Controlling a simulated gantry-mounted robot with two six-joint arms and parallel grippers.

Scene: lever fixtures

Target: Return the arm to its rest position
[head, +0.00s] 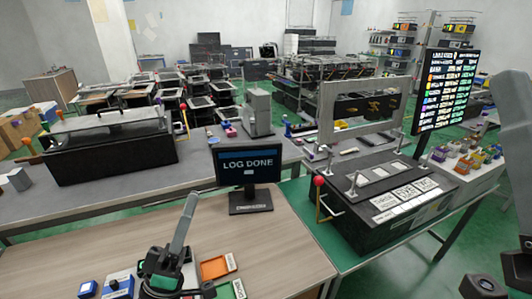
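Green shows at the dark shape. A grey and black part of my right arm fills the right edge; its fingers cannot be made out. A monitor (249,166) on the front table reads "LOG DONE".
Blue blocks (118,284), an orange tray (217,267) and a green tray (232,290) lie near the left gripper. A black fixture with a red-knobbed lever (319,182) stands at right. Another long black fixture (110,152) stands at left. The wooden table's left part (75,255) is clear.

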